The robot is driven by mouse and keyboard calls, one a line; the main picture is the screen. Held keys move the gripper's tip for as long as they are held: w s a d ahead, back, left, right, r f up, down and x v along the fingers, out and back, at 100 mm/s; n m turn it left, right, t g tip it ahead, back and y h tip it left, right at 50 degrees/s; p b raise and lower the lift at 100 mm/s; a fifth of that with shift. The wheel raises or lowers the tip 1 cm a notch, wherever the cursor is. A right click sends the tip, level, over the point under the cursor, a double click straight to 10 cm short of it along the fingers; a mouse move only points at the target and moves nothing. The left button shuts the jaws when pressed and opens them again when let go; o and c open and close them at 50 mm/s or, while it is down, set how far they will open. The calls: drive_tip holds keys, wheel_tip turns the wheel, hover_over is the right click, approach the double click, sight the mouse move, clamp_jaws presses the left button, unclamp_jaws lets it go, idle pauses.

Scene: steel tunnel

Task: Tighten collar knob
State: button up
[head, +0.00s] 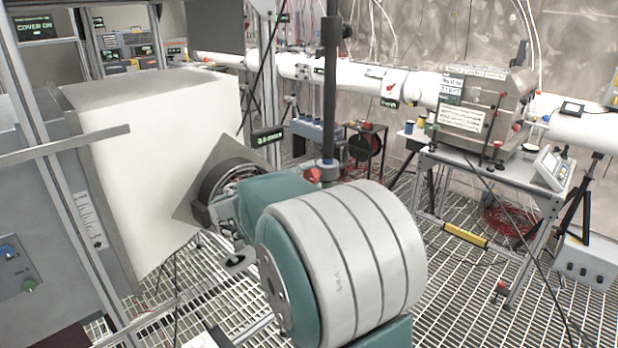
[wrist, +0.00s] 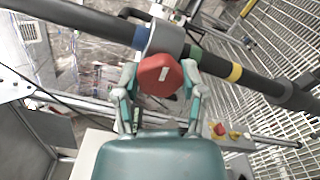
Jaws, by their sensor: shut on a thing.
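The red collar knob (wrist: 160,75) sits between the fingers of my gripper (wrist: 160,82) in the wrist view, with a small white mark on its face. My gripper is shut on it, one finger on each side. The knob is on a grey collar (wrist: 166,38) around a dark pole (wrist: 95,23). In the head view the pole (head: 331,80) stands upright, with the collar (head: 329,170) low on it and the red knob (head: 312,175) on its left side. My arm hides the fingers there.
A large white block (head: 160,160) stands at left by a metal frame. A small display (head: 267,136) is left of the pole. A bench (head: 490,175) with a steel box is at right. White pipe runs along the back wall.

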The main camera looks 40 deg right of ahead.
drive_tip(key=shift+f+m, duration=0.1)
drive_tip(key=shift+m, duration=0.4)
drive_tip(key=o, duration=1.2)
drive_tip(key=shift+d, duration=0.1)
drive_tip(key=shift+c, duration=0.2)
drive_tip(key=a, duration=1.2)
drive_tip(key=shift+s, duration=0.45)
